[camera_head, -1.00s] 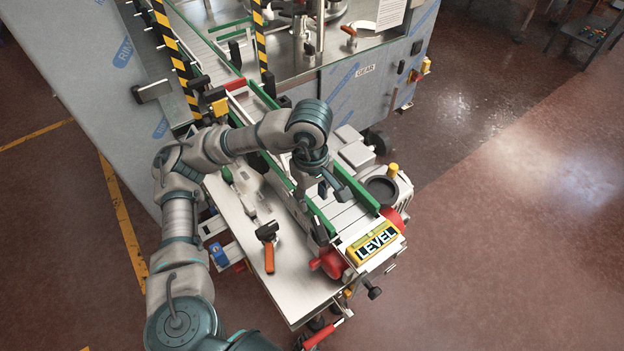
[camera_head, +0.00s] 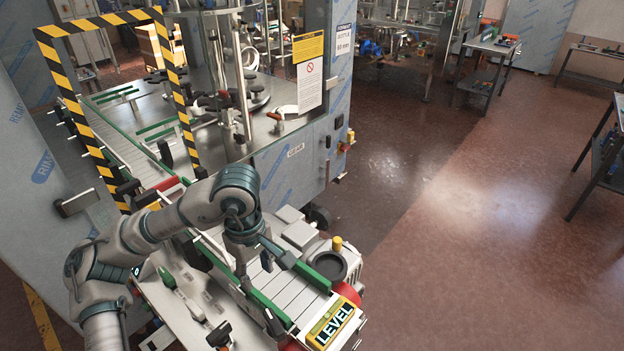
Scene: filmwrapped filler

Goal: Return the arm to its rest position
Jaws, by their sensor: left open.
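My left arm comes in from the lower left and bends over the conveyor. My left gripper (camera_head: 279,293) hangs down over the grey conveyor belt (camera_head: 274,279), between its green side rails, near the end with the yellow LEVEL block (camera_head: 334,322). Its two dark fingers are spread apart, with nothing seen between them. Whether the fingers touch the belt or rail cannot be told. My right gripper is not in view.
The filler machine (camera_head: 290,150) with a striped yellow-black frame (camera_head: 88,135) stands behind the arm. A metal side shelf with a black-headed handle (camera_head: 219,334) lies below the arm. Open floor (camera_head: 470,250) spreads to the right, with work tables (camera_head: 487,62) farther back.

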